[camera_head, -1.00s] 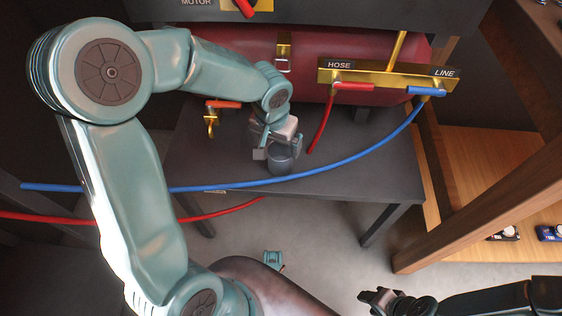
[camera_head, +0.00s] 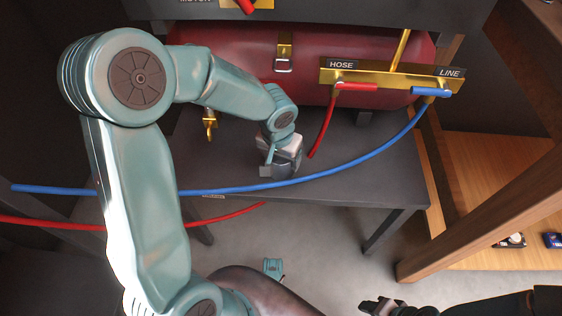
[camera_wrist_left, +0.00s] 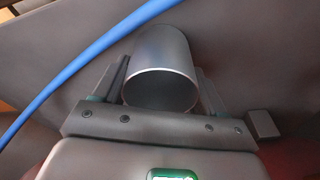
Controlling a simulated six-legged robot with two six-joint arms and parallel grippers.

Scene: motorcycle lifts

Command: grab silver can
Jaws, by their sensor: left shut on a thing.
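The silver can (camera_wrist_left: 163,52) shows in the left wrist view as a grey metal cylinder with its round end toward the camera. My left gripper (camera_wrist_left: 162,88) has one finger on each side of it and is shut on it. In the head view my left gripper (camera_head: 281,166) is over the dark table (camera_head: 350,170), near its front edge, and mostly hides the can. The black end of an arm at the lower right, seemingly my right gripper (camera_head: 384,305), is dark and small; its jaws cannot be made out.
A blue hose (camera_head: 350,159) crosses in front of the left gripper, close to it. A red hose (camera_head: 322,130) hangs just to the right. A red tank (camera_head: 225,70) stands behind with a brass bar (camera_head: 388,76). A wooden post (camera_head: 490,210) stands at the right.

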